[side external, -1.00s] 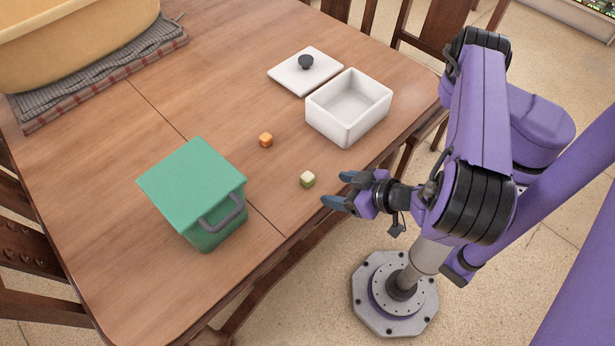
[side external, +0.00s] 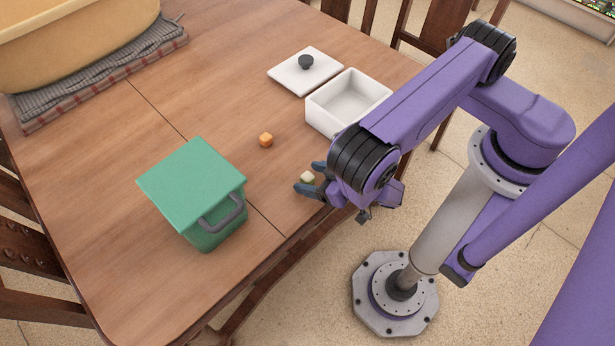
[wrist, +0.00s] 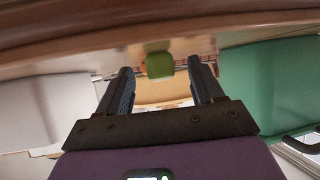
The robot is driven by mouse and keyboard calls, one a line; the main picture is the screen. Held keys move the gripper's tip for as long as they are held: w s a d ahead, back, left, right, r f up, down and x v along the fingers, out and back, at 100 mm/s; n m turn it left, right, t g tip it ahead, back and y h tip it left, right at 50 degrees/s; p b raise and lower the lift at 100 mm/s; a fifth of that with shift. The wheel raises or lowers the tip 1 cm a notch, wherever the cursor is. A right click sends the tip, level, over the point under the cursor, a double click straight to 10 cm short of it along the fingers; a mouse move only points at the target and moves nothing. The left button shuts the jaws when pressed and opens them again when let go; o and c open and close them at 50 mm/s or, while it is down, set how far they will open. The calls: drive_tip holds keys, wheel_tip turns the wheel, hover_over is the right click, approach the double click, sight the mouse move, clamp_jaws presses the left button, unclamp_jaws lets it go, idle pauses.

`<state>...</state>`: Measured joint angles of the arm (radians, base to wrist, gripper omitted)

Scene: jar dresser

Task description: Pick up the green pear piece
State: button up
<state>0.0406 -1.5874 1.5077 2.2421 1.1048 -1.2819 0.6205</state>
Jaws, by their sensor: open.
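The green pear piece (side external: 307,177) is a small cube with a pale top on the wooden table near its front edge. In the wrist view the green pear piece (wrist: 159,65) shows between and just beyond the fingertips. My gripper (side external: 309,178) is open, low over the table, with a finger on either side of the piece in the side view. In the wrist view my gripper (wrist: 160,78) has a wide gap between its dark fingers. Whether either finger touches the piece I cannot tell.
An orange cube (side external: 266,140) lies farther back. A green lidded box with a handle (side external: 192,190) stands to the left. An open white container (side external: 330,118) stands behind my gripper, with its white lid (side external: 290,75) beside it. The wooden table (side external: 130,240) is otherwise mostly clear nearby.

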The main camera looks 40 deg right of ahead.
drive_tip(key=shift+w, duration=0.1)
drive_tip(key=c, duration=1.2)
